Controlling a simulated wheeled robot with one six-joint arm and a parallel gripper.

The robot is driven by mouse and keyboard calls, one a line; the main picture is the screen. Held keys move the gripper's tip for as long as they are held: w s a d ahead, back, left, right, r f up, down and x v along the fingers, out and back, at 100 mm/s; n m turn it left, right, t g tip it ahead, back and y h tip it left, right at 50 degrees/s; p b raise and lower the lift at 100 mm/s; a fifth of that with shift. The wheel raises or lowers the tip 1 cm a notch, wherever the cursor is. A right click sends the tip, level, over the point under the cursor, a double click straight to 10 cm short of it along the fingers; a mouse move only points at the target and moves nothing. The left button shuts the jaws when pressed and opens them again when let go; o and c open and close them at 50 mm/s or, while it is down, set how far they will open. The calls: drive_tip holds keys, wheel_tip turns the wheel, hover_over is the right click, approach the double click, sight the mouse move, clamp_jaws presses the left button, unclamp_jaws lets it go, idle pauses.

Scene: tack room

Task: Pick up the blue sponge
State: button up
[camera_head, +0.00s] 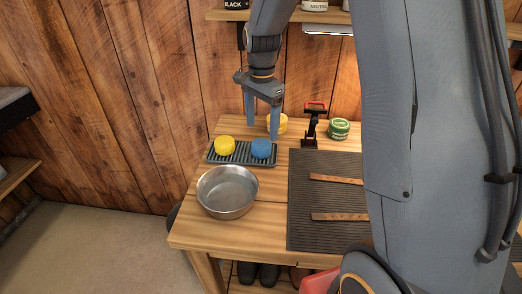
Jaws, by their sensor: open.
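The blue sponge (261,148) is a small rounded piece on the right part of a dark ridged tray (242,158) on the wooden table. A yellow sponge (224,145) sits to its left on the same tray. My gripper (262,138) points down over the back of the table, with its two fingers apart and nothing seen between them. Its fingertips appear just above and behind the blue sponge in the picture; I cannot tell the exact gap. The sponge's top shows clearly, and its underside is hidden.
A metal bowl (228,191) stands in front of the tray. Behind are a yellow round item (283,124), a red-and-black tool (312,122) and a green tin (339,129). A dark mat (318,237) with leather strips lies right. Wooden wall (130,90) rises behind.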

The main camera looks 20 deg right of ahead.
sight(261, 143)
drive_tip(key=shift+w+f, duration=0.15)
drive_tip(key=shift+w, duration=0.1)
drive_tip(key=shift+f+m, duration=0.3)
drive_tip(key=shift+s+a+f+p, duration=0.15)
drive_tip(key=shift+f+p, duration=0.55)
drive_tip(key=shift+f, duration=1.05)
drive_tip(key=shift+s+d+f+p, duration=0.1)
drive_tip(key=shift+f+p, duration=0.6)
drive_tip(key=shift+f, duration=1)
drive_tip(key=shift+c, duration=0.4)
drive_tip(key=c, duration=1.1)
